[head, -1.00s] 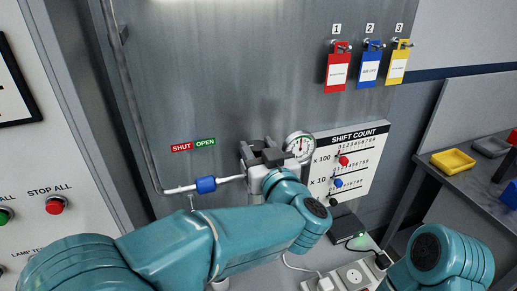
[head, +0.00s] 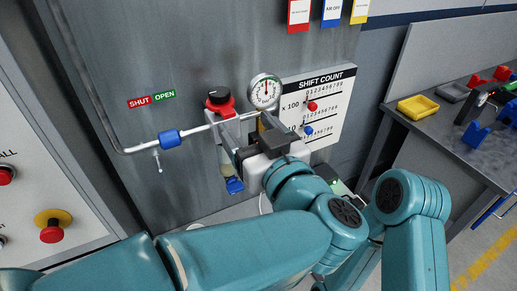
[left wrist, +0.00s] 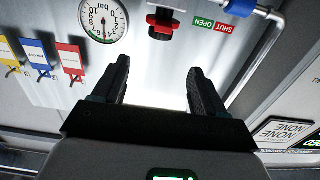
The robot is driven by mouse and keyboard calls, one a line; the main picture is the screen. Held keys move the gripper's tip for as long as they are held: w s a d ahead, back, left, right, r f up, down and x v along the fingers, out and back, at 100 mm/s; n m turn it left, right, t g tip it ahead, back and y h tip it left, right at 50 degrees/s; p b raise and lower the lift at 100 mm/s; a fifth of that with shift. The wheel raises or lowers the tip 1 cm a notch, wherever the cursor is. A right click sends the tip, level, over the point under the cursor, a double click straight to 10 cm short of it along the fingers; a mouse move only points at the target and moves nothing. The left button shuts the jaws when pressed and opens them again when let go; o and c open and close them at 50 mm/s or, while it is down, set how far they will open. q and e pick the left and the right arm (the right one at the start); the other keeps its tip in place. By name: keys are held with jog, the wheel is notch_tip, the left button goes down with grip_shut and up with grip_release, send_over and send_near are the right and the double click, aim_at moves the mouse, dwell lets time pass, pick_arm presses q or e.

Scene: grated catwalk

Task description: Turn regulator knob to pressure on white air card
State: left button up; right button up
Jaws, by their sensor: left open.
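The regulator knob (head: 219,96), black on a red collar, sits on the pipe on the grey cabinet. The round pressure gauge (head: 265,91) is to its right. In the left wrist view the knob (left wrist: 161,21) and the gauge (left wrist: 103,19) appear upside down near the top edge. My left gripper (head: 243,120) is open and empty, just below and in front of the knob. Its fingertips (left wrist: 158,66) are apart from it. I cannot make out a white air card. My right arm shows at the lower right, but its gripper is out of view.
A blue-handled valve (head: 173,138) is on the pipe at left. The SHIFT COUNT board (head: 335,90) stands right of the gauge. Red, blue and yellow tags (head: 331,12) hang above. A side table (head: 425,150) with a yellow tray (head: 418,106) is at right.

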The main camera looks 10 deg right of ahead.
pick_arm(q)
jog(key=v, duration=0.3)
jog(key=shift+s+d, duration=0.1)
jog(key=shift+s, duration=0.15)
jog(key=shift+s, duration=0.1)
